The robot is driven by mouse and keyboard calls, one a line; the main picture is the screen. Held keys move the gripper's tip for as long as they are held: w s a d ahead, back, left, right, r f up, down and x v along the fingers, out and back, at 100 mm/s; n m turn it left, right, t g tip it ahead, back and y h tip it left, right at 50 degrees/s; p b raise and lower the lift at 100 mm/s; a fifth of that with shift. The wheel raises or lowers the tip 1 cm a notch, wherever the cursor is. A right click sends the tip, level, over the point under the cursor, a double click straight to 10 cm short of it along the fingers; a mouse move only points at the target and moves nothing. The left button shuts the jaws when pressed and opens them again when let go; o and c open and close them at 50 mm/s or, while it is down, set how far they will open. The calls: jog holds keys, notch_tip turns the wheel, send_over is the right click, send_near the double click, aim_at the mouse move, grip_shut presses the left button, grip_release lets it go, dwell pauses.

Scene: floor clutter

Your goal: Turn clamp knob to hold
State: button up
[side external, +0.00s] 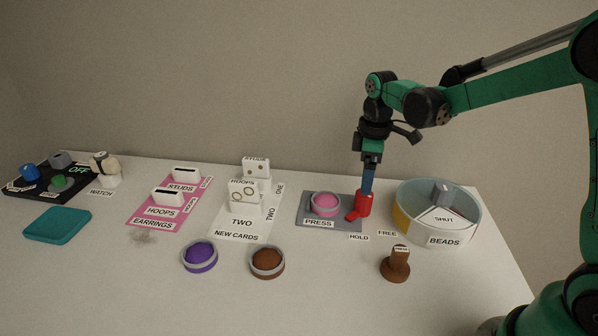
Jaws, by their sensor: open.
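The red clamp knob (363,206) stands at the right end of a grey plate, and its short arm points to the lower left. The HOLD label (359,237) lies just in front of the plate, and the FREE label (387,233) lies to its right. My gripper (368,188) points straight down at the top of the knob, with its blue fingers right at it. The fingers overlap in this view, so the gap between them and any contact with the knob are hard to see.
A pink PRESS button (326,204) sits left of the knob. A round BEADS container (450,238) stands close on the right. A brown stamp (396,264) stands in front. Purple (200,256) and brown (267,262) domes lie front left. Card and earring stands are further left.

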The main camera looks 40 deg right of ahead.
aim_at(359, 206)
jog(key=shift+f, duration=2.9)
grip_shut()
